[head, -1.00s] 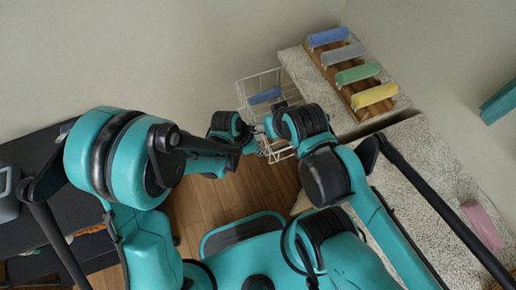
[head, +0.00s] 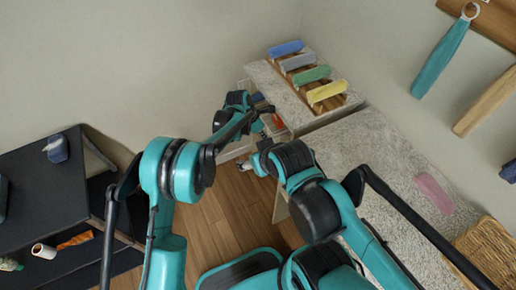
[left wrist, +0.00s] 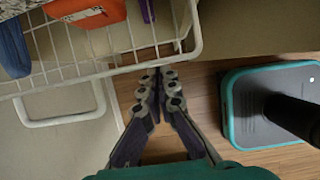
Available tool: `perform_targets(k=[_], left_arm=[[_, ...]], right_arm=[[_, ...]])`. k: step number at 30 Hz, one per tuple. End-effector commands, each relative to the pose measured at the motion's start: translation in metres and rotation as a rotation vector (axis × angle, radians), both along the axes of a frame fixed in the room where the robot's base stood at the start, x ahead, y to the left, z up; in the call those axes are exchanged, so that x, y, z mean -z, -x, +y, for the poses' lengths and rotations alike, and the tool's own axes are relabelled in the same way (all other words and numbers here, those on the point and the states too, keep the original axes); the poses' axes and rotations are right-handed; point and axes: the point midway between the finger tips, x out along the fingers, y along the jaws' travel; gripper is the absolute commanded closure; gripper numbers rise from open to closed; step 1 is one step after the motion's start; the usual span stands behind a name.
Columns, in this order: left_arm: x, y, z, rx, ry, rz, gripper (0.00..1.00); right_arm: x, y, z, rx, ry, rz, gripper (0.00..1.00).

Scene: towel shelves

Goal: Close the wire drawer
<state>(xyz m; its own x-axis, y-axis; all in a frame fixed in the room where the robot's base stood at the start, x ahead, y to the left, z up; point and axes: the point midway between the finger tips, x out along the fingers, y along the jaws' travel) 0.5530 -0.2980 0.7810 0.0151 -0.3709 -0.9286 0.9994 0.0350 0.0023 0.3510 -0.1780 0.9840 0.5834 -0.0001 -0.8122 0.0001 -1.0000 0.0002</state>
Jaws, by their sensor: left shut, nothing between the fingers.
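The white wire drawer (left wrist: 95,68) fills the upper left of the left wrist view, with its looped handle (left wrist: 62,121) on its front. An orange item (left wrist: 85,10), a blue item (left wrist: 14,48) and a small purple item (left wrist: 147,11) lie in it. My left gripper (left wrist: 158,74) is shut and empty, its fingertips close to the drawer's rim; I cannot tell whether they touch. In the head view my left gripper (head: 262,110) partly hides the drawer (head: 283,130) beside the cabinet. My right gripper (head: 246,164) is low near the cabinet; its jaws are too small to read.
Several rolled towels (head: 311,73) lie on a wooden rack on the speckled cabinet top (head: 345,150). A pink towel (head: 435,193) lies nearer. A dark table (head: 45,190) stands at the left. The wooden floor (head: 225,215) between is open.

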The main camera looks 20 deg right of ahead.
Motion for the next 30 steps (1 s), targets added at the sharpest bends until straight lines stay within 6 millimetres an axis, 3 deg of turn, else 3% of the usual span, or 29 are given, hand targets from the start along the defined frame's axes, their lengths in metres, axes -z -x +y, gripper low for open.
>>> perform_targets(k=[15, 30], left_arm=[[0.0, -0.005, -0.072, 0.002, 0.001, -0.001, 1.0], [-0.001, -0.004, -0.088, 0.002, 0.006, -0.001, 1.0]], right_arm=[[-0.003, 0.0, 0.0, 0.0, 0.0, 0.0, 0.33], [-0.003, 0.0, 0.0, 0.0, 0.0, 0.0, 0.33]])
